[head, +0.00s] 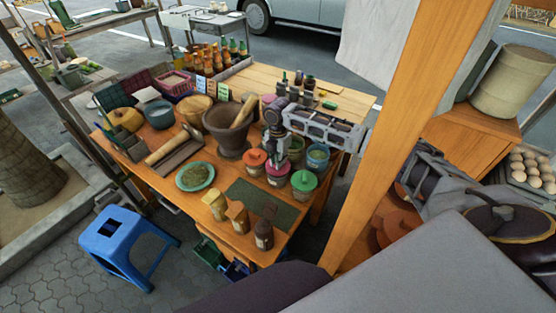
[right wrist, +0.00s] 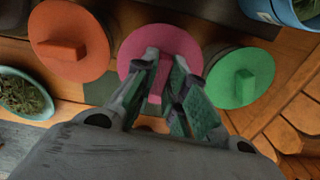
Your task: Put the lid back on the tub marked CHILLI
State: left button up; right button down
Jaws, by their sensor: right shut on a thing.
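Small tubs stand on the right part of the stall table. One has an orange lid (head: 255,157), one a green lid (head: 304,181), and a pink lid (head: 277,170) is between them. My right gripper (head: 279,157) points down at the pink lid. In the right wrist view its fingers (right wrist: 161,87) are closed around the raised handle of the pink lid (right wrist: 188,43). The orange lid (right wrist: 68,42) is to the left and the green lid (right wrist: 240,77) to the right. I cannot read CHILLI on any tub, or tell whether the pink lid rests on its tub. My left gripper is not in view.
An open blue tub (head: 318,157) stands behind the green lid. A stone mortar (head: 227,130), a green plate of herbs (head: 195,177) and small bottles (head: 264,232) are nearby. A wooden post (head: 395,130) rises right of the table. The dark green mat (head: 262,203) in front is mostly clear.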

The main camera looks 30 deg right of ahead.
jog(key=p, duration=0.2)
jog(key=shift+f+p, duration=0.15)
jog(key=shift+p, duration=0.25)
dwell(3.6)
dwell(0.4)
jog(key=c, duration=0.9)
grip_release()
jog(key=shift+r+p, duration=1.2)
jog(key=shift+p, duration=0.1)
jog(key=shift+r+p, duration=0.8)
jog(key=shift+r, duration=1.5)
jog(key=shift+c, duration=0.2)
